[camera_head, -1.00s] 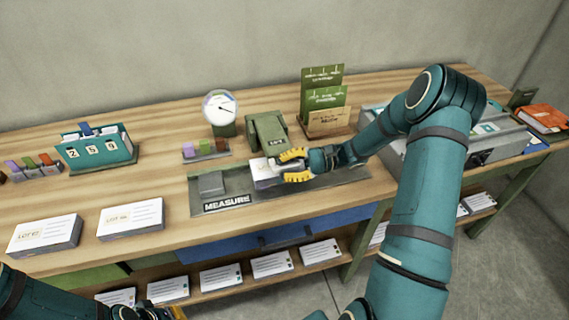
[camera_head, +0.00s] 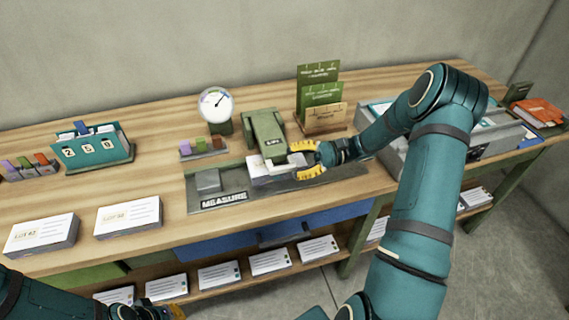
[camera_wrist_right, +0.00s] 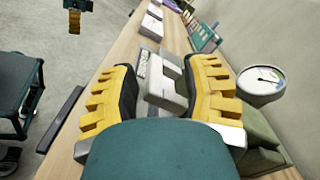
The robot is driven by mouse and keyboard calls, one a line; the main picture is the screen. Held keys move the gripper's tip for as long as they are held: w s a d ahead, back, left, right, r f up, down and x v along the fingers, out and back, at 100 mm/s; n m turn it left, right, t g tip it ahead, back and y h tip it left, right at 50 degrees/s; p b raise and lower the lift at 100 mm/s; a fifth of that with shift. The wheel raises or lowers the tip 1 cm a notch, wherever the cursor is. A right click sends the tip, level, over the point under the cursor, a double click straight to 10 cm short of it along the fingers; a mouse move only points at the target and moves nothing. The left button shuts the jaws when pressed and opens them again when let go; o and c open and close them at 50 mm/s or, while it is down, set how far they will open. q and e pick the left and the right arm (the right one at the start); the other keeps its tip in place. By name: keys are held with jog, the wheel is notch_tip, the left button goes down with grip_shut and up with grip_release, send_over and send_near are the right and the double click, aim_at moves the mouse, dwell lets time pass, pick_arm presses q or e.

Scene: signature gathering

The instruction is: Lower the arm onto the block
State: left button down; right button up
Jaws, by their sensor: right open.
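The green measuring press (camera_head: 265,132) stands on the dark plate marked MEASURE (camera_head: 225,202). Its arm reaches forward, and its front end is at or just above the white paper block (camera_head: 265,176); contact cannot be told. My right gripper (camera_head: 305,160), with yellow fingers, is open at the right side of the block, close to the arm's front end. In the right wrist view, the open fingers (camera_wrist_right: 160,92) stand apart with pale block-like surfaces showing between them. My left gripper (camera_head: 155,313) is only partly in view at the bottom left edge.
The round dial gauge (camera_head: 216,104) is behind the plate, and a grey block (camera_head: 207,181) sits on the plate's left. Green card holders (camera_head: 320,95) stand right of the press. Two card stacks (camera_head: 128,217) lie at the left front. The grey case (camera_head: 490,130) is at right.

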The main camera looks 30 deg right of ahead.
jog(key=v, duration=0.3)
jog(key=shift+s+d, duration=0.15)
jog(key=shift+d, duration=0.2)
jog(key=shift+s, duration=0.1)
